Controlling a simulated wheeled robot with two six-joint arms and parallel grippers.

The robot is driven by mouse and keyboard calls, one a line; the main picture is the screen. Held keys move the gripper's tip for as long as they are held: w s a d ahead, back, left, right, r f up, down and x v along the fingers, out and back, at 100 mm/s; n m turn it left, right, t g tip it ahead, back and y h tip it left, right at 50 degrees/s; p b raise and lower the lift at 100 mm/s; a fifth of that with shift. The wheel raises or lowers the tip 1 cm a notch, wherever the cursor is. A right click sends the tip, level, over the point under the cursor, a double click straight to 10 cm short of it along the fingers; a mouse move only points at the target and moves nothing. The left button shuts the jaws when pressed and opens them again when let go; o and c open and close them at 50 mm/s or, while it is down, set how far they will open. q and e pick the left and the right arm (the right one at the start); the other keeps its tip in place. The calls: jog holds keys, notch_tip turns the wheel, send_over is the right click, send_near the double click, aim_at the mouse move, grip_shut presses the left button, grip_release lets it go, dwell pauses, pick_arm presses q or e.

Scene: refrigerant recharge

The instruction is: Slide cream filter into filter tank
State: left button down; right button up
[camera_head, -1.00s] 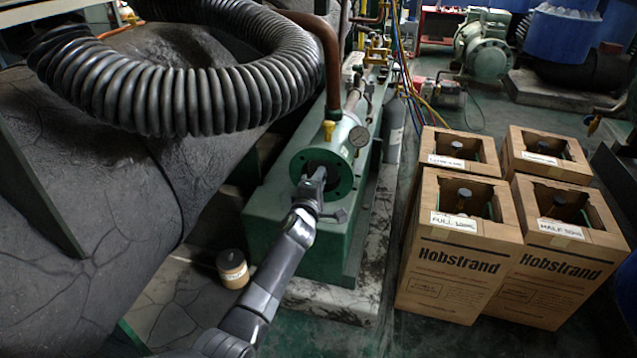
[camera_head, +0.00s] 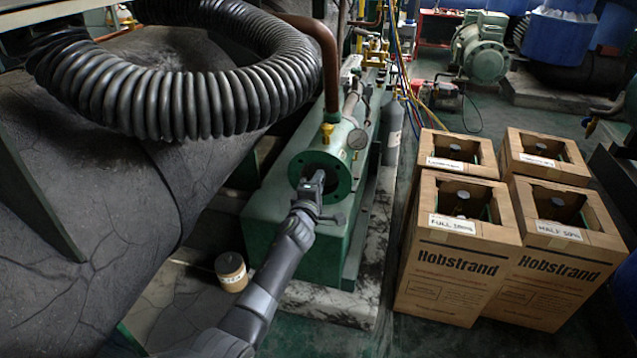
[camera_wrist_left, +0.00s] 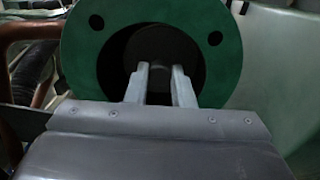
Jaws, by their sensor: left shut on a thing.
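The green filter tank (camera_head: 344,150) has an open round flanged end facing me. My left gripper (camera_head: 317,180) is at this opening, its fingertips at or just inside the mouth. In the left wrist view the two fingers (camera_wrist_left: 159,78) are shut on a small stub of a dark, round-ended piece, apparently the filter (camera_wrist_left: 160,46). It sits inside the green flange (camera_wrist_left: 80,48), with a dark gap showing at its left. Shadow hides its true colour, and its length is hidden in the tank. My right gripper is not in view.
A tan canister (camera_head: 232,272) stands on the floor left of my left arm. Hobstrand cartons (camera_head: 455,265) holding bottles stand at the right. A ribbed black hose (camera_head: 180,95) hangs at upper left. A gauge (camera_head: 358,139) and yellow valve (camera_head: 327,130) sit on the tank.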

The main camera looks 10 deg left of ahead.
pick_arm(q)
jog(key=shift+r, duration=0.15)
jog(key=c, duration=1.2)
grip_release()
jog(key=shift+o, duration=0.2)
jog(key=s, duration=0.8)
jog(key=shift+a, duration=0.1)
